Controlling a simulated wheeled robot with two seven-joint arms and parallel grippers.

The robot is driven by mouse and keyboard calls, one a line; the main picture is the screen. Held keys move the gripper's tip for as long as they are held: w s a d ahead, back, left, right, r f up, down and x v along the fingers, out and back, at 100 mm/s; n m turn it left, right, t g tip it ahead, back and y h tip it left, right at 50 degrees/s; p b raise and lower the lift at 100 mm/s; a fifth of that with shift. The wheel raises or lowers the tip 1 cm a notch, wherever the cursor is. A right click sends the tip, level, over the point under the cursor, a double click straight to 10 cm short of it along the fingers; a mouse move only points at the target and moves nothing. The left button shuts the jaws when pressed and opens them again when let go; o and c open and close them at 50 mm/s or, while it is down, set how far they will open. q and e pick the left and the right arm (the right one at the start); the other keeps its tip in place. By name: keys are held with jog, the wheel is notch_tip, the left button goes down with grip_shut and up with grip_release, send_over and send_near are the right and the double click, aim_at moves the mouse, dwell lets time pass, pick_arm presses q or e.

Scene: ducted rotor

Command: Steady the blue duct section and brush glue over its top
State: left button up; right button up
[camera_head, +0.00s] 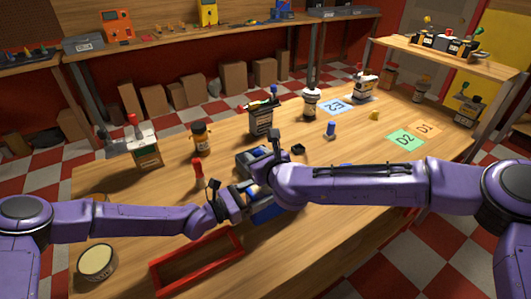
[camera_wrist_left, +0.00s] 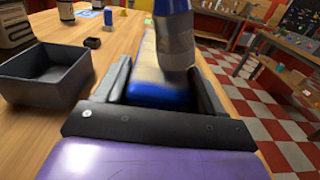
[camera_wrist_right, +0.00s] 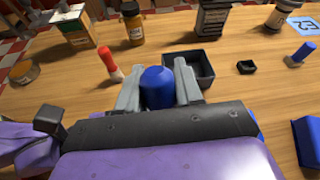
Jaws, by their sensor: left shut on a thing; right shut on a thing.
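The blue duct section (camera_wrist_left: 150,95) lies between the fingers of my left gripper (camera_wrist_left: 160,88), which is shut on it. A pale whitish smear shows on its top. In the head view part of the blue duct section (camera_head: 264,213) shows under my right arm. My right gripper (camera_wrist_right: 157,85) is shut on a brush with a blue handle (camera_wrist_right: 158,90). In the left wrist view the brush (camera_wrist_left: 175,40) stands nearly upright over the section, its grey lower part at the top surface. Its bristles are blurred, so exact contact is hard to tell.
A dark open bin (camera_wrist_left: 45,75) stands close beside the section. A red frame-like tray (camera_head: 197,262) and a round tub (camera_head: 97,262) are near the front. A red-capped bottle (camera_wrist_right: 107,62), an amber jar (camera_wrist_right: 132,24) and marked mats (camera_head: 405,139) stand or lie farther off.

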jog(key=s+a+r, duration=0.2)
jog(key=a+r, duration=0.1)
jog(key=r, duration=0.5)
jog(key=shift+s+a, duration=0.25)
jog(key=shift+a, duration=0.1)
dwell(0.3)
dwell(0.4)
pick_arm(q)
jog(key=o, duration=1.2)
jog(key=shift+o, duration=0.2)
